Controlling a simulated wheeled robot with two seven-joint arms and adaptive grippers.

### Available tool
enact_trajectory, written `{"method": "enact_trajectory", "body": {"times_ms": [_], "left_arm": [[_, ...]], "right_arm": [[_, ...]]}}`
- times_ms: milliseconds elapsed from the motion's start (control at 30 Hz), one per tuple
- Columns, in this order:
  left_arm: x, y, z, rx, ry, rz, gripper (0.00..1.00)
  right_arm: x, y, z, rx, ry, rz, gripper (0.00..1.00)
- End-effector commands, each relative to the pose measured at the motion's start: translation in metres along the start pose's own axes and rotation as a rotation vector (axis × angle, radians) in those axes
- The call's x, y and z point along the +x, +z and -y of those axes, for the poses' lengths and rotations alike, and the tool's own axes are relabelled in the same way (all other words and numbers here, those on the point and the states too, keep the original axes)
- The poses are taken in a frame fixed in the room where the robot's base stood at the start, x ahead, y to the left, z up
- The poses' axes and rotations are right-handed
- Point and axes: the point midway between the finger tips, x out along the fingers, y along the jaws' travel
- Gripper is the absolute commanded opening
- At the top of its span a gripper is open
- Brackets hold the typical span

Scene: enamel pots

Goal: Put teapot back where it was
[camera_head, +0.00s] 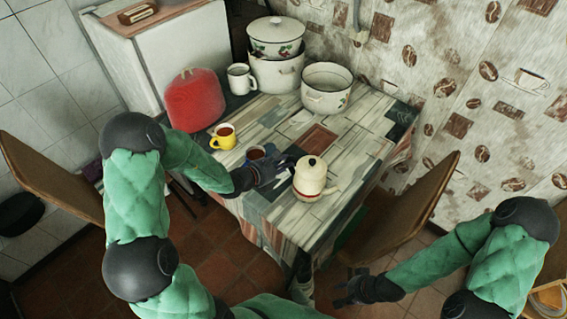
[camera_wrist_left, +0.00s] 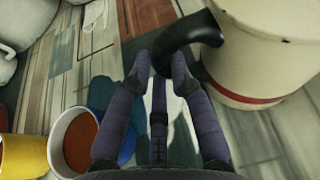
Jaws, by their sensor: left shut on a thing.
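The cream teapot (camera_head: 310,180) with a red band and a dark knob is at the table's front right. Its body fills the upper right of the left wrist view (camera_wrist_left: 262,50). My left gripper (camera_head: 284,166) is at the teapot's left side. In the left wrist view, its fingers (camera_wrist_left: 163,72) are shut on the teapot's black handle (camera_wrist_left: 190,32). The teapot looks upright; I cannot tell whether its base touches the table. My right gripper (camera_head: 350,290) is low, off the table's front right; its fingers are too small to judge.
A blue cup (camera_wrist_left: 62,130) of reddish-brown drink stands close to my left gripper, beside a yellow cup (camera_head: 223,142). A red rounded thing (camera_head: 194,100), a white mug (camera_head: 240,82) and enamel pots (camera_head: 326,97) stand further back. A chair (camera_head: 410,210) is at right. The table's middle (camera_head: 270,118) is mostly clear.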

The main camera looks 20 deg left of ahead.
Motion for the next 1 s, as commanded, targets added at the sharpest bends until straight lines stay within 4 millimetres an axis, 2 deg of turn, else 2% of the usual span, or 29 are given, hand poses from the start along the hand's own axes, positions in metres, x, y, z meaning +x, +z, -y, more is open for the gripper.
{"method": "enact_trajectory", "body": {"times_ms": [33, 67, 100, 133, 567, 667, 1000], "left_arm": [[0.001, 0.000, -0.001, 0.000, 0.001, 0.004, 0.00], [0.001, -0.002, 0.000, 0.000, 0.000, 0.000, 0.30], [0.000, -0.001, 0.000, 0.000, 0.000, 0.000, 0.41], [0.000, -0.001, 0.000, 0.000, 0.000, 0.000, 0.45], [-0.004, 0.002, 0.000, 0.000, 0.001, -0.001, 0.45], [-0.017, 0.003, -0.001, -0.001, 0.003, -0.001, 0.45], [-0.084, 0.003, -0.001, -0.002, 0.004, -0.001, 0.45]], "right_arm": [[0.002, 0.000, -0.001, 0.000, 0.000, 0.000, 0.40], [0.001, 0.000, 0.000, 0.000, 0.000, 0.000, 0.40], [0.001, 0.000, 0.000, 0.000, 0.000, 0.000, 0.40], [0.001, 0.000, 0.000, 0.000, 0.000, 0.000, 0.40], [-0.003, 0.000, 0.001, 0.000, 0.000, 0.000, 0.40], [-0.007, 0.000, 0.002, 0.000, 0.000, 0.000, 0.40], [-0.026, 0.001, 0.009, 0.000, 0.000, 0.000, 0.40]]}}
